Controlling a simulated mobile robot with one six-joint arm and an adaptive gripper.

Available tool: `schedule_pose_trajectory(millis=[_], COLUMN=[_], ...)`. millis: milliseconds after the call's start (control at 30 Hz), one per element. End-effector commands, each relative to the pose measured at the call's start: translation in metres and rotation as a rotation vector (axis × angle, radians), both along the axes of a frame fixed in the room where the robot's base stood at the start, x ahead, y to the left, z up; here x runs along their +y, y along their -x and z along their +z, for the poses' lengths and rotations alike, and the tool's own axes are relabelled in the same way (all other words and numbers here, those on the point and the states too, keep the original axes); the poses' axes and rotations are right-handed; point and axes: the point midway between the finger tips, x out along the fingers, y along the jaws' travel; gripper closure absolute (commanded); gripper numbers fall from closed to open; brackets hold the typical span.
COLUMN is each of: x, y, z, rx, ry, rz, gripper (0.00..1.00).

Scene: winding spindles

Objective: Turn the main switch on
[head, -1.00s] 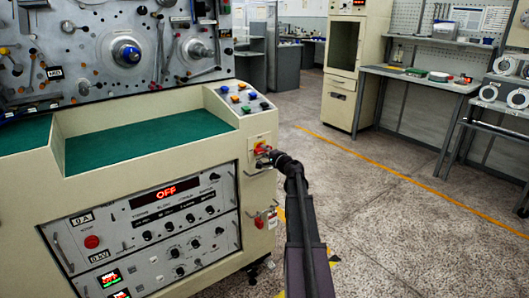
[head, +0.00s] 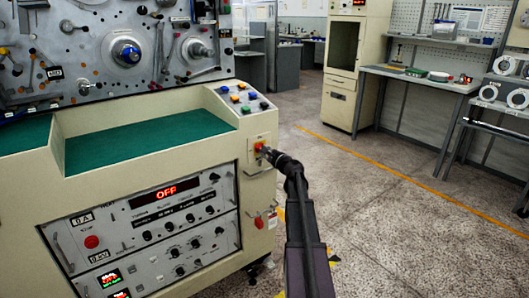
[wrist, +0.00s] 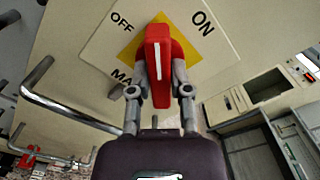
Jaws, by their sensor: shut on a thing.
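The main switch has a red handle (wrist: 157,48) with a white stripe, on a yellow square and a pale plate (wrist: 95,50) marked OFF, ON and a partly hidden "MA…". In the wrist view the handle points up the picture, between OFF and ON. My gripper (wrist: 159,74) is shut on the handle, one finger on each side. In the head view the switch (head: 259,147) shows small on the right end of the cream machine, mostly covered by my gripper (head: 266,152).
The cream machine's front panel (head: 150,225) has a red display (head: 166,190) reading OFF. A metal bar handle (wrist: 65,112) stands out left of the switch in the wrist view. Coloured buttons (head: 243,98) sit above the switch. The floor (head: 390,235) to the right is clear.

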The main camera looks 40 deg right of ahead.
Motion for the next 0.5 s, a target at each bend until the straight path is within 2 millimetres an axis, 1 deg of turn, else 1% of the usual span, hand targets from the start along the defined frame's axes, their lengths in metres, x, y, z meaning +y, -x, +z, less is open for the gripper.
schedule_pose_trajectory(millis=[500], x=[-0.0007], y=[-0.0015], z=[0.0005], rx=[-0.001], ry=[-0.492], rz=[0.0], gripper=[1.0])
